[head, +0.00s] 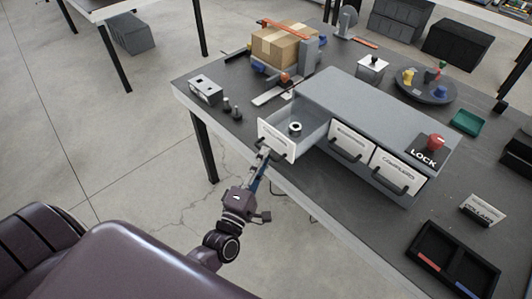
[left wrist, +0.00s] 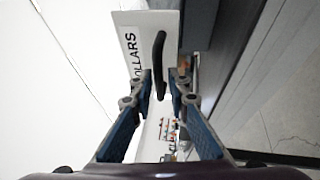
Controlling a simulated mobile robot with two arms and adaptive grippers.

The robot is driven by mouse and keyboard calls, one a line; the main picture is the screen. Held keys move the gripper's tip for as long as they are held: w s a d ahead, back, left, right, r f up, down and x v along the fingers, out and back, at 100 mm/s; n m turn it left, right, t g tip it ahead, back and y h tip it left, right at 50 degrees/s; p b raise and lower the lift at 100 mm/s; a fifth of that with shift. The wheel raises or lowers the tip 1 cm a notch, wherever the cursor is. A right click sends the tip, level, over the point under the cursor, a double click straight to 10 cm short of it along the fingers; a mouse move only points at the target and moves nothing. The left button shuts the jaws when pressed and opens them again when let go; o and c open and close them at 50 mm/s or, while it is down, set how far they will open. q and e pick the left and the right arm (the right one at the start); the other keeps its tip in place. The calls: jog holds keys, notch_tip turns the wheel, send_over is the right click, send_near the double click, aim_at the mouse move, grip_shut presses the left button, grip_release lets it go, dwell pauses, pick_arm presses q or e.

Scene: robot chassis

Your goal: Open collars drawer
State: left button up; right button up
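The collars drawer (head: 275,140) is the left drawer of a grey cabinet (head: 385,107). It is pulled out, and a dark-and-light ring-shaped part (head: 295,128) lies inside it. In the left wrist view its white front (left wrist: 140,25) carries a partly hidden label reading "OLLARS", with a dark curved handle (left wrist: 159,55). My left gripper (head: 261,160) is at the front of this drawer. In the left wrist view the blue fingers of my left gripper (left wrist: 160,85) stand apart on either side of the handle, with gaps visible. My right gripper is not in view.
Two closed drawers with black handles (head: 398,170) sit to the right, under a red LOCK knob (head: 436,142). A black tray (head: 452,262) and a small sign (head: 482,210) stand at the right. A cardboard box (head: 284,45) is behind. Floor in front is clear.

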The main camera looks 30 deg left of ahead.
pick_arm(q)
jog(key=s+f, duration=0.1)
jog(key=s, duration=0.9)
jog(key=shift+d+f, duration=0.25)
jog(key=shift+f, duration=0.1)
jog(key=shift+w+f, duration=0.1)
jog(key=s+d+f+m+g+h, duration=0.1)
jog(key=s+f+m+g, duration=0.25)
jog(key=f, duration=0.75)
jog(key=s+d+f+m+g+h, duration=0.1)
jog(key=s+f+m+g, duration=0.3)
jog(key=f, duration=0.8)
jog(key=s+d+f+m+g, duration=0.1)
jog(key=s+f+m+g, duration=0.2)
jog(key=f+m, duration=0.55)
jog(key=s+a+f+m+g, duration=0.1)
jog(key=s+f+m+g, duration=0.2)
jog(key=s+f, duration=0.5)
jog(key=s+a+f+m+g+y, duration=0.1)
jog(key=s+f+m+g, duration=0.2)
jog(key=s+f, duration=0.6)
jog(key=s+g, duration=0.2)
jog(key=s, duration=0.4)
jog(key=shift+s+a+f, duration=0.2)
jog(key=shift+s, duration=0.1)
